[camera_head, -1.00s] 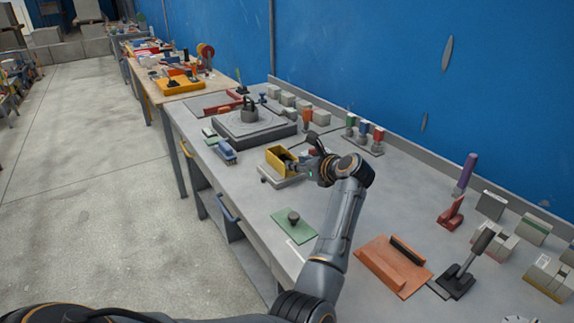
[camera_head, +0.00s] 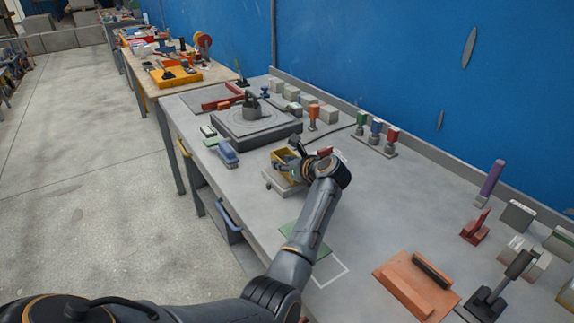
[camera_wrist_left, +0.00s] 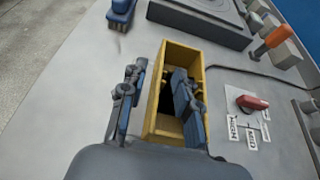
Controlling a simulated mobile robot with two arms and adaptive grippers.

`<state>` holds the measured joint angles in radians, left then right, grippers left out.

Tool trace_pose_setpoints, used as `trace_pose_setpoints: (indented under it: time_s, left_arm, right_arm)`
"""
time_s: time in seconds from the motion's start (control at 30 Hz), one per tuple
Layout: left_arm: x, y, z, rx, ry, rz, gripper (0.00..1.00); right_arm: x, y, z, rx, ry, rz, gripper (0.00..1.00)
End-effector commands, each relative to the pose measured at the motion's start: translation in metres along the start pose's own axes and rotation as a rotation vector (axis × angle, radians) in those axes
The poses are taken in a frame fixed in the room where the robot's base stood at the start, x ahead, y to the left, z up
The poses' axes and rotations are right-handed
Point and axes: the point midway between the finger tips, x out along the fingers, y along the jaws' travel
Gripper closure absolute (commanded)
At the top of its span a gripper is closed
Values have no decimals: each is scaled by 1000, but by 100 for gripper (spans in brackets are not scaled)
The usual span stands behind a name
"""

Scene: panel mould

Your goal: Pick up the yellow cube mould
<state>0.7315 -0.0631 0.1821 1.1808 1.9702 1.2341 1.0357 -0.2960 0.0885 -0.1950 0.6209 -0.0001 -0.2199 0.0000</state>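The yellow cube mould (camera_head: 280,154) is an open-topped box on a small light-grey stand (camera_head: 272,184) in the middle of the bench. It also shows in the left wrist view (camera_wrist_left: 183,55), where its dark inside is partly hidden by a finger. My left gripper (camera_head: 290,164) is over the mould and covers part of it in the head view. In the left wrist view the gripper (camera_wrist_left: 155,80) is open. One finger is outside the mould's left wall and the other appears over or inside its opening. A gap shows between the outer finger and the wall. My right gripper is not in view.
A blue brush (camera_head: 228,154) lies left of the mould. A dark slab (camera_head: 250,130) is behind it. A red switch (camera_wrist_left: 252,103) with labels sits right of it. Green, blue and red stamps (camera_head: 376,132) stand near the wall. An orange block (camera_head: 405,285) lies nearer.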

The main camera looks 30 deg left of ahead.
Motion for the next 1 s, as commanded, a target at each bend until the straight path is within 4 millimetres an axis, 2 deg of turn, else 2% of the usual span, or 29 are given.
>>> trace_pose_setpoints:
  time_s: [0.1,0.27,0.77,1.0]
  left_arm:
    - [-1,-1,0,0,0,-2,69]
    - [-1,-1,0,0,0,-2,100]
    - [-2,-1,1,1,2,0,100]
    - [-8,-3,14,-1,1,-1,100]
  right_arm:
    - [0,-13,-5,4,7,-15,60]
    - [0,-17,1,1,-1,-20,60]
    - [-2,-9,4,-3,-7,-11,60]
    - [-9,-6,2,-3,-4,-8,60]
